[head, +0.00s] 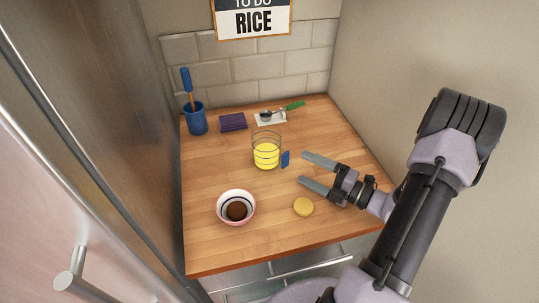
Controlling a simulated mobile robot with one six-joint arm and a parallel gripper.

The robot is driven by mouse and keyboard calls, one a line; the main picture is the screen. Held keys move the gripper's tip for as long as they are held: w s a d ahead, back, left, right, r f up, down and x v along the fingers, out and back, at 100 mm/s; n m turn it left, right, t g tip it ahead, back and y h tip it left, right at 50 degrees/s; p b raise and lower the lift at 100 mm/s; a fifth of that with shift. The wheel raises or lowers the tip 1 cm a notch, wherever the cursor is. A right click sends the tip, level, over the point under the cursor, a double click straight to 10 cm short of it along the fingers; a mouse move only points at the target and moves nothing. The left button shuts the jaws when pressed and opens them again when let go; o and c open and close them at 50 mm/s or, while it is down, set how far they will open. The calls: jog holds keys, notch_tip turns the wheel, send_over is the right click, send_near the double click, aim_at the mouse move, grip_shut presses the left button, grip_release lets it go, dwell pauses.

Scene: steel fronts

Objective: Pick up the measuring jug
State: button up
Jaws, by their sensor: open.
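The measuring jug (266,153) stands upright near the middle of the wooden counter. It is clear with dark ring markings, has yellow contents in its lower part and a blue handle on its right side. My gripper (311,171) is to the right of the jug, its two grey fingers apart and pointing left towards the handle. The fingers are empty and a small gap shows between them and the handle. I cannot tell the exact height of the fingers above the counter.
Behind are a blue holder (196,121), a purple pad (233,122) and a green-handled scoop (290,107). Walls close the back and right.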

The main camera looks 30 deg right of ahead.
aim_at(288, 160)
jog(key=b+x, duration=0.1)
jog(key=x, duration=0.6)
jog(key=shift+a+r+b, duration=0.1)
jog(key=shift+b, duration=0.25)
jog(key=shift+r, duration=0.1)
jog(key=c, duration=1.9)
jog(key=shift+o, duration=0.2)
